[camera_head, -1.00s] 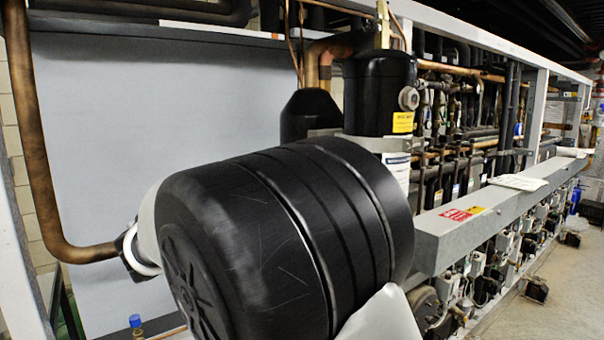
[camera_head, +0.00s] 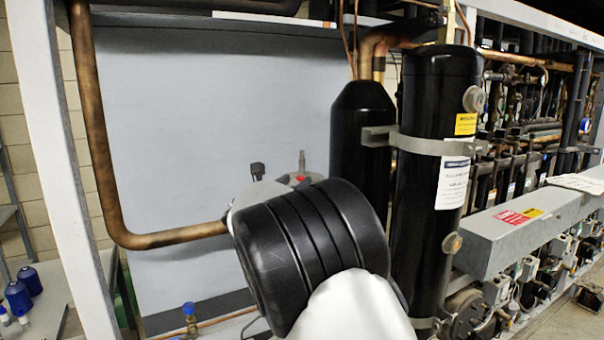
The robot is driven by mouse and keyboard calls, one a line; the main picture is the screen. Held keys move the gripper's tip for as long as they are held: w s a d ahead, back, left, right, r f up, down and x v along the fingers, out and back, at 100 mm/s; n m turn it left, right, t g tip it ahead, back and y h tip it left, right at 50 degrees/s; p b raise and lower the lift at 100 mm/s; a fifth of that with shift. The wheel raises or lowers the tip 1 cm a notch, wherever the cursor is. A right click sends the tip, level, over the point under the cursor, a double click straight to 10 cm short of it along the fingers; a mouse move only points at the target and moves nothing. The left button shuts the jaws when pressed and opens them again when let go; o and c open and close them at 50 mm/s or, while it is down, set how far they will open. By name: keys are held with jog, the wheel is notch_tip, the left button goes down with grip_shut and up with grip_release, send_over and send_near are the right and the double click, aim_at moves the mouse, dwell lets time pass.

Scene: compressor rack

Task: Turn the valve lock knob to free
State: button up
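I cannot single out the valve lock knob for certain. A small blue-capped brass fitting (camera_head: 189,312) stands on the thin copper pipe low at the left. A thin grey upright stem with a reddish tip (camera_head: 302,164) and a small dark knob-like piece (camera_head: 257,171) show just above the big black ribbed part, against the grey panel; what they belong to is unclear. That black ribbed part with its white link looks like my own arm and covers the middle of the view. I cannot make out my gripper's fingers.
A thick copper pipe (camera_head: 100,150) bends in from the left before the grey panel (camera_head: 210,110). Tall black cylinders (camera_head: 440,110) stand right of my arm. A grey ledge (camera_head: 530,225) runs to the right. Blue bottles (camera_head: 18,298) stand on a shelf at the left edge.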

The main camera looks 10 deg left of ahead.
aim_at(300, 178)
jog(key=p+x, duration=0.1)
jog(key=x, duration=0.4)
jog(key=shift+w, duration=0.15)
grip_shut()
